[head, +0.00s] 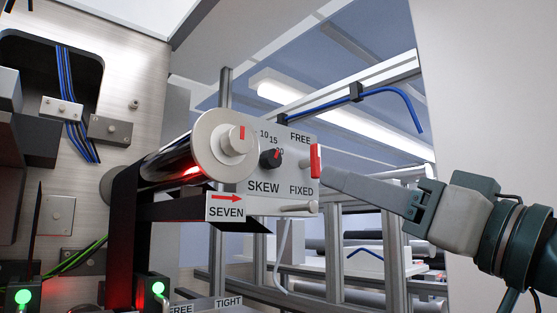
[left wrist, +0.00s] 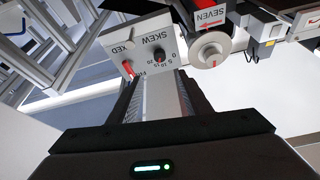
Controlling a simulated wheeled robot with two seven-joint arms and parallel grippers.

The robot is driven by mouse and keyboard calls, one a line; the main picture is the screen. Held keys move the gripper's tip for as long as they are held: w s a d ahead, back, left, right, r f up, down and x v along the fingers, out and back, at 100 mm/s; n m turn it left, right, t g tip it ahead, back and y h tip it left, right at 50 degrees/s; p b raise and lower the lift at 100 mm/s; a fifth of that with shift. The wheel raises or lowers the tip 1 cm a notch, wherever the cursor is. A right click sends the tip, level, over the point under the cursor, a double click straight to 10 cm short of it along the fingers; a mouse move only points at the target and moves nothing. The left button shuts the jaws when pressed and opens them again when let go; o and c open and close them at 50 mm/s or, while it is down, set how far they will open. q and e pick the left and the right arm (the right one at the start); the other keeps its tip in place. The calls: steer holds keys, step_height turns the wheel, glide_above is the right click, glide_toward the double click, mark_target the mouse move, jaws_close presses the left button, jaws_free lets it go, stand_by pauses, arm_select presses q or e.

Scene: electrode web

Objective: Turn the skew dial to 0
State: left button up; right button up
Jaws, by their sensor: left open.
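The skew dial (head: 270,160) is a small black knob with a red mark on a white panel (head: 295,150) lettered SKEW, FREE and FIXED. Its red mark points up and right, near the 20 end of the scale; 10 and 15 show above it. In the left wrist view the dial (left wrist: 159,57) appears upside down, just beyond the fingertips. My left gripper (head: 328,178) comes in from the right of the head view, its fingers by the panel's right edge and apart from the dial. It is open and empty. My right gripper is not in view.
A red lever (head: 316,160) stands on the panel's right edge, close to my fingertips. A white roller end (head: 225,143) with a dark web sticks out left of the dial, above a SEVEN sign (head: 226,208).

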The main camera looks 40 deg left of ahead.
arm_select(q)
steer(key=shift+a, duration=0.1)
steer(key=p, duration=0.9)
glide_toward(275, 159)
steer(key=x, duration=0.7)
steer(key=shift+a+r, duration=0.25)
steer(key=shift+a, duration=0.05)
steer(key=shift+w+a+r, duration=0.1)
steer(key=shift+w+a, duration=0.1)
steer(key=shift+a, duration=0.5)
steer(key=c, duration=1)
